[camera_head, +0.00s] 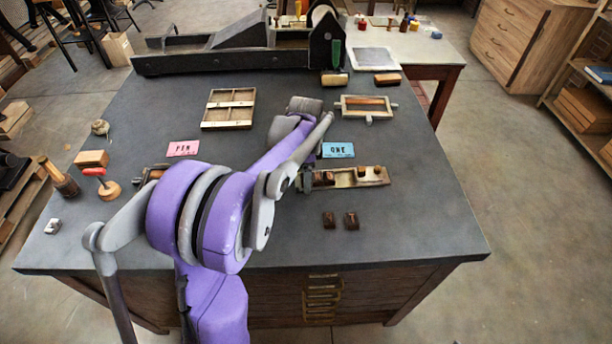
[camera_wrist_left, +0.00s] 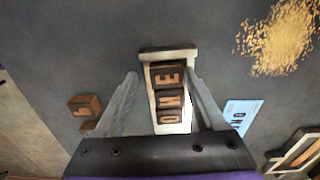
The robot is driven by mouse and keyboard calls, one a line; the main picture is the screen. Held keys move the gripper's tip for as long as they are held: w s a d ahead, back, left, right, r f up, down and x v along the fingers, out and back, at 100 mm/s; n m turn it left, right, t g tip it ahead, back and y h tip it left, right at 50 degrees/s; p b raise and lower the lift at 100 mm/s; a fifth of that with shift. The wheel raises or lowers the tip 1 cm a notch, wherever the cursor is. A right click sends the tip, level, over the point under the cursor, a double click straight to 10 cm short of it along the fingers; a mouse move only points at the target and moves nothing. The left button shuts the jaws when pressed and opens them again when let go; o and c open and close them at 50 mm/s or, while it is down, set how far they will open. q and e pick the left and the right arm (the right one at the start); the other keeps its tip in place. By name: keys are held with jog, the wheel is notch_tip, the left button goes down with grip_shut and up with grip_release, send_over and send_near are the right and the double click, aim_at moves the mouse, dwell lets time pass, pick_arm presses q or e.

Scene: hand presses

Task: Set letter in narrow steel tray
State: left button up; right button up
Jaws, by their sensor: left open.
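A narrow pale steel tray (camera_head: 345,183) lies on the dark table beside a blue card marked ONE (camera_head: 338,150). In the left wrist view the tray (camera_wrist_left: 147,88) holds dark wooden letter blocks in a row: E (camera_wrist_left: 169,75), N (camera_wrist_left: 171,99) and O (camera_wrist_left: 170,116). My left gripper (camera_wrist_left: 163,78) is open, with one finger on each side of the tray. In the head view it (camera_head: 308,180) is at the tray's left end. Two loose letter blocks (camera_head: 329,220) (camera_head: 351,221) lie on the table in front of the tray. My right gripper is not in view.
A pink card (camera_head: 184,148), a wooden case (camera_head: 229,107) and a framed block (camera_head: 367,106) lie behind. A second tray (camera_head: 146,176) is partly hidden by my arm. A large press (camera_head: 230,57) stands at the back. The front right of the table is clear.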

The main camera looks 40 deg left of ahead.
pick_arm(q)
jog(key=r, duration=0.2)
jog(key=w, duration=0.1)
jog(key=shift+a+r, duration=0.4)
notch_tip(320, 180, up, 8)
jog(key=s+d+f+n+t, duration=0.2)
jog(key=s+d+n, duration=0.1)
jog(key=s+d, duration=0.2)
jog(key=s+d+f+n+t, duration=0.2)
jog(key=s+d+f+n, duration=0.1)
jog(key=s+d, duration=0.3)
jog(key=s+d+f+n+t, duration=0.1)
jog(key=s+d+f+n, duration=0.1)
jog(key=s+d, duration=0.4)
jog(key=shift+s+d+f+n+t, duration=0.1)
jog(key=shift+d+f+n+t, duration=0.1)
jog(key=shift+d+n, duration=0.2)
jog(key=shift+d+f+n+t, duration=0.2)
jog(key=shift+d+n, duration=0.1)
jog(key=shift+d, duration=0.15)
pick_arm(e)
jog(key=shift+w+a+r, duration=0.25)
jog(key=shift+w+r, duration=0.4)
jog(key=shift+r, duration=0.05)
